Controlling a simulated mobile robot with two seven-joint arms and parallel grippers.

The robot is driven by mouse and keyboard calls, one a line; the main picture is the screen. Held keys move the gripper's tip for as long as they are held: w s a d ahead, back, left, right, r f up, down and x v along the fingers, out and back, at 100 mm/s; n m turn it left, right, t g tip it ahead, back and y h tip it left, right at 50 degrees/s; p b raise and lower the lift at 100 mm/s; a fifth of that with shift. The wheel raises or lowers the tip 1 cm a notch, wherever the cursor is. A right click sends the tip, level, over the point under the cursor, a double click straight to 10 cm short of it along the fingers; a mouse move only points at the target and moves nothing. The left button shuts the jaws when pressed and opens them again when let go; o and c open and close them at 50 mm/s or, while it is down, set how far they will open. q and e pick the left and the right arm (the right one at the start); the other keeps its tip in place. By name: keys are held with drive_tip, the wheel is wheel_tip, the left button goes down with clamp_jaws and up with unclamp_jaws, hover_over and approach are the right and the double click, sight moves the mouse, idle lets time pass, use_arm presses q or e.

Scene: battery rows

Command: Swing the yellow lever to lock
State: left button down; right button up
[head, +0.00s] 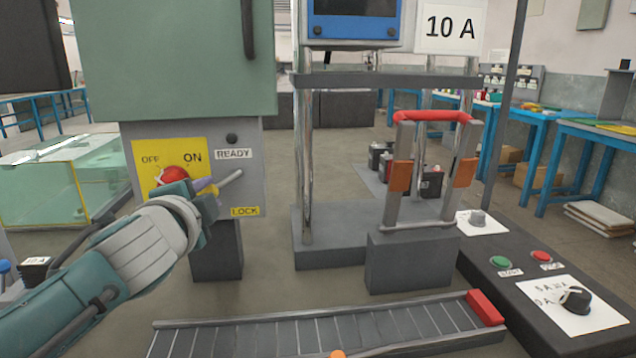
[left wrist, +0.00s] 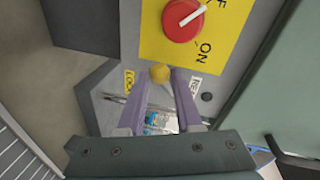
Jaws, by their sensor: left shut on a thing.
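The yellow lever knob (left wrist: 160,73) is between the purple fingertips of my left gripper (left wrist: 160,80) in the left wrist view. In the head view my left gripper (head: 206,190) is at the front of the grey switch box, shut on the lever, whose yellow part (head: 210,206) is partly hidden by the fingers. A pale rod (head: 230,181) slants up to the right beside it, between the READY label (head: 233,154) above and the yellow LOCK label (head: 245,211) below. My right gripper is not in view.
A red rotary knob (left wrist: 183,20) on a yellow OFF/ON plate (head: 196,146) is close beside my gripper. A green cabinet (head: 180,60) overhangs the box. A roller conveyor (head: 300,335) lies in front. A red-handled frame (head: 430,117) and a button panel (head: 530,280) stand to the right.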

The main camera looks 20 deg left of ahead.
use_arm(q)
drive_tip(key=shift+a+r+m, duration=0.1)
drive_tip(key=shift+r+m, duration=0.2)
drive_tip(key=shift+m, duration=0.1)
drive_tip(key=shift+p, duration=0.3)
drive_tip(key=c, duration=0.6)
unclamp_jaws()
drive_tip(key=shift+s, duration=0.1)
drive_tip(key=shift+s+d, duration=0.2)
drive_tip(key=shift+s, duration=0.05)
drive_tip(key=p+v, duration=0.1)
drive_tip(key=v, duration=0.8)
drive_tip(key=shift+s+d+r+p, duration=0.1)
drive_tip(key=shift+p, duration=0.2)
